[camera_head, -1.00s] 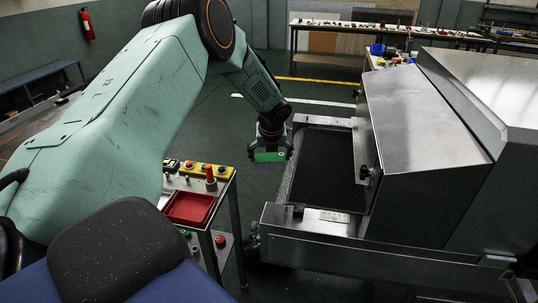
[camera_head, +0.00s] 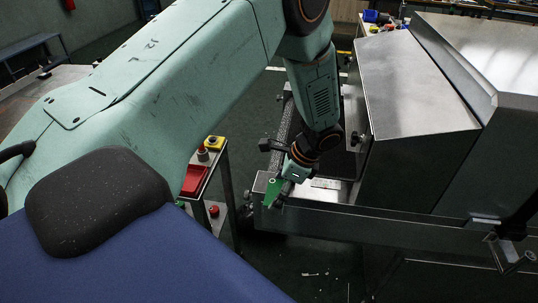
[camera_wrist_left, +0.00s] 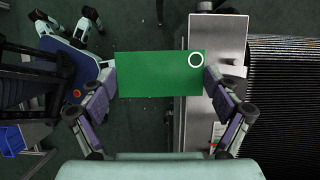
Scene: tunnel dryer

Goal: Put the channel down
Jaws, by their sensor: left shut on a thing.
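The green channel (camera_head: 272,191) is held in my left gripper (camera_head: 285,184) near the front left corner of the tunnel dryer's infeed. In the left wrist view the channel (camera_wrist_left: 150,75) is a flat green rectangle with a white ring near its right end. The two fingers of my left gripper (camera_wrist_left: 161,78) close on its left and right ends. Seen from above, its right part overlaps the dryer's metal edge plate (camera_wrist_left: 215,45) and its left part is over the floor. I cannot tell whether it touches the plate. My right gripper is not in view.
The dark conveyor belt (camera_wrist_left: 285,90) lies right of the metal plate. The dryer hood (camera_head: 415,90) rises behind the infeed. A control stand with a red tray (camera_head: 195,180) and push buttons stands to the left. Green floor shows between stand and dryer.

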